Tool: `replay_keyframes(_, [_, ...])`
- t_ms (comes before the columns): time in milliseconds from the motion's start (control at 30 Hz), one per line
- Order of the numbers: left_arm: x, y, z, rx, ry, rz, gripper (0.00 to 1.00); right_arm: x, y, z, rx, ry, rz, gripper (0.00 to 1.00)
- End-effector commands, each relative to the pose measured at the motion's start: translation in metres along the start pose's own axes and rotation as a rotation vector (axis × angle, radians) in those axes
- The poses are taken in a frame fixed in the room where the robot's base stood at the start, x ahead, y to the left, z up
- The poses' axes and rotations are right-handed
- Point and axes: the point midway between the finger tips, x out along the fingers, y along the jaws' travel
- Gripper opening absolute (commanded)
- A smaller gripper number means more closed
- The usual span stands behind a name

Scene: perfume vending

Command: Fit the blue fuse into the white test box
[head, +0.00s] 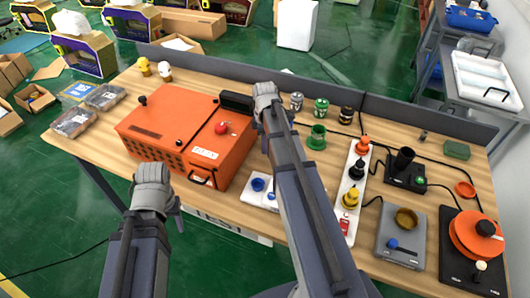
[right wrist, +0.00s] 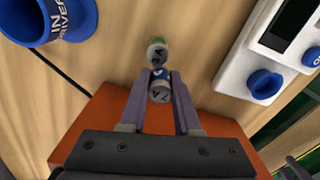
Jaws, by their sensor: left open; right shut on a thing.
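In the right wrist view, my right gripper (right wrist: 159,84) is shut on the blue fuse (right wrist: 160,74), a small grey cylinder with a blue band. The white test box (head: 249,198) is partly hidden by that arm. In the right wrist view the box (right wrist: 235,75) is at upper right, with a blue socket (right wrist: 265,84). My left gripper (head: 177,213) is open, empty, before the orange case.
The orange case (head: 165,115) stands on the left half of the table. Right of my right arm are a green cup (head: 317,136), a white strip with knobs (head: 349,205) and grey and black devices. A blue cup (right wrist: 35,20) shows in the right wrist view.

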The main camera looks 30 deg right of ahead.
Motion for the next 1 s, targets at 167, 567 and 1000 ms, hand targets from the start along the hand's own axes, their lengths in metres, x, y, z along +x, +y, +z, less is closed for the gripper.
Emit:
replay_keyframes(167, [0.028, 0.003, -0.002, 0.000, 0.000, 0.000, 0.50, 0.028, 0.000, 0.000, 0.000, 0.000, 0.000, 0.00])
replay_keyframes(567, [0.032, 0.003, -0.002, 0.000, 0.000, 0.000, 0.50, 0.032, 0.000, 0.000, 0.000, 0.000, 0.000, 0.00])
replay_keyframes(1000, [0.034, 0.003, -0.002, 0.000, 0.000, 0.000, 0.50, 0.034, 0.000, 0.000, 0.000, 0.000, 0.000, 0.60])
